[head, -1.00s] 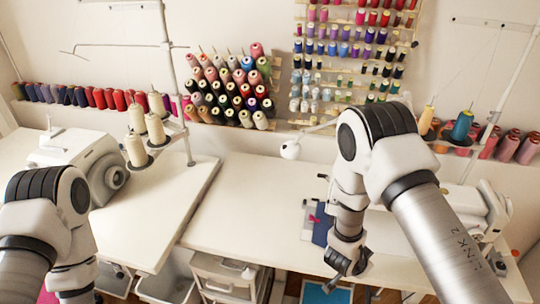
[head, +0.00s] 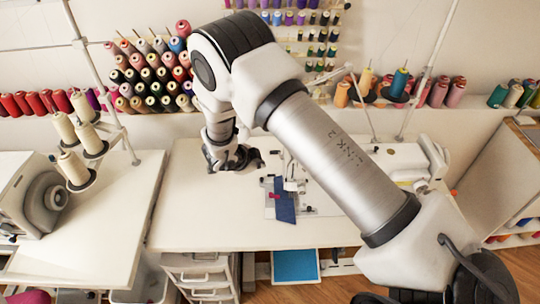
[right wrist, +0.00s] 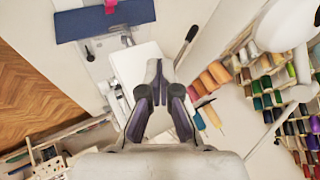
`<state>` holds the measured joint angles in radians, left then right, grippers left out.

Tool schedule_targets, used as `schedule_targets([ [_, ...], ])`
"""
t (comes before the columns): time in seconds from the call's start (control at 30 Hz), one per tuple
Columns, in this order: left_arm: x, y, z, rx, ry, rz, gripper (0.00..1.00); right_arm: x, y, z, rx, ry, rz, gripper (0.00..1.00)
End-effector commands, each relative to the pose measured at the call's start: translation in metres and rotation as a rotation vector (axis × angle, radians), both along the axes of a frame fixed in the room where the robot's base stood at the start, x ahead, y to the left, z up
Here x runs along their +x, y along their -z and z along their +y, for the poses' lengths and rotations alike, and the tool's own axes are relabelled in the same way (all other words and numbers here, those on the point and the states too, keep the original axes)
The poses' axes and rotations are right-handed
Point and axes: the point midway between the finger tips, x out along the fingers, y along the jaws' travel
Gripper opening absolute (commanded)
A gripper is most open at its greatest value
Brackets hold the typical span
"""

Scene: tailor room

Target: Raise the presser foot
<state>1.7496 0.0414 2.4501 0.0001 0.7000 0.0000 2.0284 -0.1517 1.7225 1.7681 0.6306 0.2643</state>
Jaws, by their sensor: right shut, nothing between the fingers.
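The white sewing machine (head: 408,158) stands on the right-hand table, its middle partly hidden behind my right arm. Its needle end (head: 291,184) shows just left of the arm, but the presser foot is too small to make out. Dark blue cloth (head: 284,203) lies at that end; it also shows at the top of the right wrist view (right wrist: 105,18). My right gripper (head: 257,160) is shut and empty, left of the needle end and apart from the cloth. In the right wrist view its fingertips (right wrist: 158,68) point toward the white machine body (right wrist: 138,62). My left gripper is out of view.
The white table (head: 205,215) is clear left of the cloth. A pink-red piece (head: 274,195) lies by the cloth. Another machine (head: 35,195) and thread cones (head: 82,148) stand at left. Spools (head: 400,80) stand behind the sewing machine.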

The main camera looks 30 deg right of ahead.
Motion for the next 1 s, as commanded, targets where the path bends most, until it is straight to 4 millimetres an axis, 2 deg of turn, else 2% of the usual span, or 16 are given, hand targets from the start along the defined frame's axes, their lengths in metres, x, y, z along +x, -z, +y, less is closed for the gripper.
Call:
schedule_targets([
  [0.17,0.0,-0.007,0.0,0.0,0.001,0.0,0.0,0.003,0.018,-0.016,0.001,0.005,0.003,0.0],
  [0.5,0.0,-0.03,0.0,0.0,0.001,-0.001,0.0,0.02,0.072,-0.062,0.0,0.003,0.002,0.0],
  [0.6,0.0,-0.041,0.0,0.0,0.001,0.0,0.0,0.037,0.065,-0.071,0.0,0.003,-0.002,0.0],
  [0.73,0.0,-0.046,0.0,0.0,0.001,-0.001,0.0,0.05,0.064,-0.078,0.0,0.002,-0.001,0.0],
  [1.0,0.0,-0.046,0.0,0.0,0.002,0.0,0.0,0.054,0.066,-0.081,0.0,0.001,0.001,0.0],
])
